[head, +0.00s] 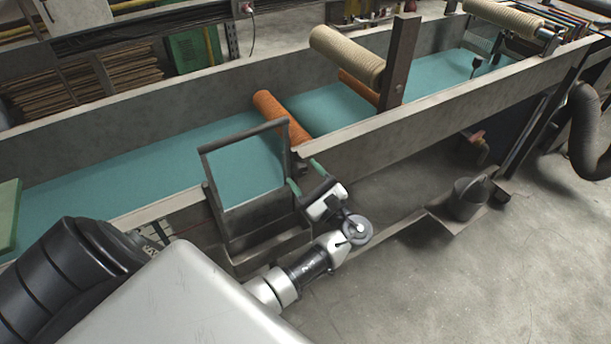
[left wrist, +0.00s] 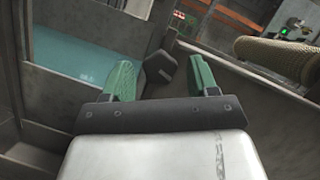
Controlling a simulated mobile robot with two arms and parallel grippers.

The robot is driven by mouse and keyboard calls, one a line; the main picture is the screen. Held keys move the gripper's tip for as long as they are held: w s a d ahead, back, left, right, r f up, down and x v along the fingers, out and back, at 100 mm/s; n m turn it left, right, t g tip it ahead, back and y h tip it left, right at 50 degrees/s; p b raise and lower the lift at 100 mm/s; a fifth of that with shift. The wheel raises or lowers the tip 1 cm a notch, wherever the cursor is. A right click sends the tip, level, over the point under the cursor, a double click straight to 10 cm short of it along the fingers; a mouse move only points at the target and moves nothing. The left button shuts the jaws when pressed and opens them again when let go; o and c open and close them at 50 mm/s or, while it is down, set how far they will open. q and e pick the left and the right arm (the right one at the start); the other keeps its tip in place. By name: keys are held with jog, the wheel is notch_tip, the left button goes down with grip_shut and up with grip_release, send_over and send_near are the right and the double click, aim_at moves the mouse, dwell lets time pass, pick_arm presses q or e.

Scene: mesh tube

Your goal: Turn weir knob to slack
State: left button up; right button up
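A dark angular knob (left wrist: 160,67), which looks like the weir knob, sits at the end of a dark bar in the left wrist view. My left gripper (left wrist: 161,78) has its two green fingertips spread, one on each side of the knob; I see no clear contact. How deep the knob lies between the fingers is hard to tell. In the head view the left gripper (head: 306,177) is at the right side of the grey weir frame (head: 222,222), and the knob is not clear there. My right gripper is not in view.
A long grey-walled channel (head: 430,115) with a teal bed (head: 75,195) runs behind the frame. An orange roller (head: 268,108) and a beige roller (head: 340,52) lie across it. A dark post (head: 400,62) stands at the near wall.

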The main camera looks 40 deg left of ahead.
pick_arm(q)
jog(key=b+v, duration=0.2)
jog(key=v, duration=0.9)
jog(key=shift+b, duration=0.3)
jog(key=shift+r, duration=0.1)
